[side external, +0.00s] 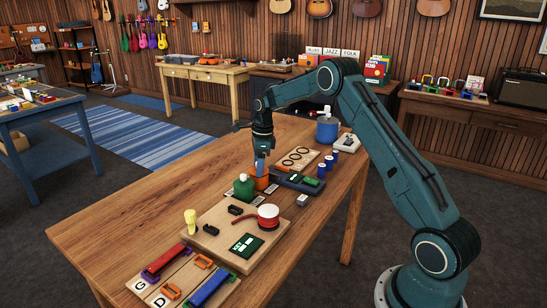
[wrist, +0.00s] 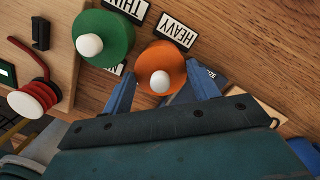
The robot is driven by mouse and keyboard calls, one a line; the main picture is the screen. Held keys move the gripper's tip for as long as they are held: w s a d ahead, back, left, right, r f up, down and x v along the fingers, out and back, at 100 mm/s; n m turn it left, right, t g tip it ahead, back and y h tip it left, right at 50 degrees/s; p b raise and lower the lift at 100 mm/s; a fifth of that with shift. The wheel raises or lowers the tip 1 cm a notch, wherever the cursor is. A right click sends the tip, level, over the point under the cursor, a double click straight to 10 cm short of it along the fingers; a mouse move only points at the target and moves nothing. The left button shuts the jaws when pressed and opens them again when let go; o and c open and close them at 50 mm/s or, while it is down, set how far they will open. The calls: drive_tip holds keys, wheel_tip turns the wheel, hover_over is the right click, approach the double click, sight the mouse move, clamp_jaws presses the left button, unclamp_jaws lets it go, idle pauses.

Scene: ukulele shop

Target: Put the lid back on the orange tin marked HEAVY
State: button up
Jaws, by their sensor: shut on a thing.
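In the wrist view, my gripper (wrist: 161,70) has its blue fingers on either side of an orange round lid (wrist: 162,57) with a white knob, and is shut on it. The lid is beside the HEAVY label (wrist: 176,31). In the side view, my gripper (side external: 261,161) points down at the orange tin (side external: 261,183) on the table. The tin's body is hidden below the lid in the wrist view. I cannot tell whether the lid sits fully on the tin. A green tin (side external: 244,189) stands close by; its lid (wrist: 117,35) has a white knob.
A wooden board (side external: 215,236) holds a red spool (side external: 268,216). A dark tray (side external: 298,183) lies right of the orange tin. A blue pot (side external: 327,131) and small blue cylinders (side external: 329,163) stand farther back. The table's left part (side external: 120,215) is clear.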

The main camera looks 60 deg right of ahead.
drive_tip(key=o, duration=1)
drive_tip(key=shift+o, duration=0.6)
drive_tip(key=shift+o, duration=1.2)
drive_tip(key=shift+r, duration=0.2)
drive_tip(key=shift+r, duration=3.3)
